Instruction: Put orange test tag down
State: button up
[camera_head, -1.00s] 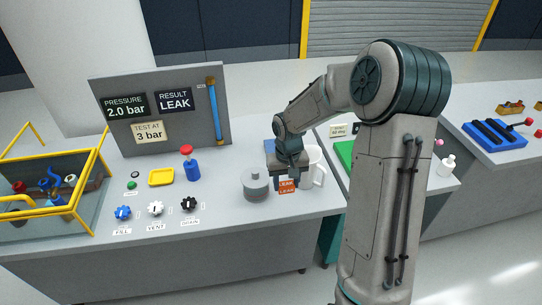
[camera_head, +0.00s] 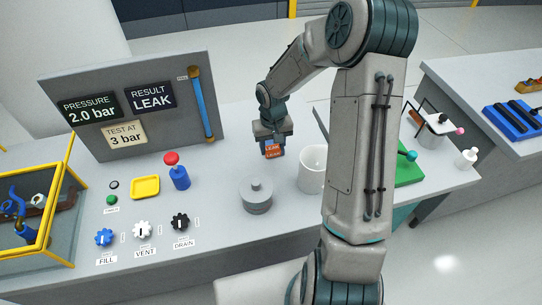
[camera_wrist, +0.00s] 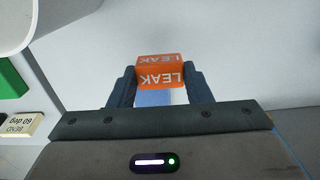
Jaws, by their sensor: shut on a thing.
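The orange test tag (camera_head: 272,150) reads LEAK on its faces. My gripper (camera_head: 271,144) is shut on it, and the tag hangs at the fingertips over the grey bench, behind the lidded grey pot and left of the white mug. In the wrist view the tag (camera_wrist: 160,70) sits between the two dark fingers (camera_wrist: 158,88), its LEAK lettering upside down. Whether its lower edge touches the bench cannot be told.
The grey pot (camera_head: 257,195) and white mug (camera_head: 312,168) stand close in front. A grey display panel (camera_head: 135,112) stands behind. Bare bench surrounds the tag.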

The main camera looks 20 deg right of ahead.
notch_tip(320, 180, down, 2)
jog(key=shift+d, duration=0.15)
jog(key=shift+f, duration=1.95)
jog(key=shift+f, duration=0.1)
jog(key=shift+f, duration=0.15)
jog(key=o, duration=1)
jog(key=shift+o, duration=0.2)
jog(key=shift+r, duration=0.2)
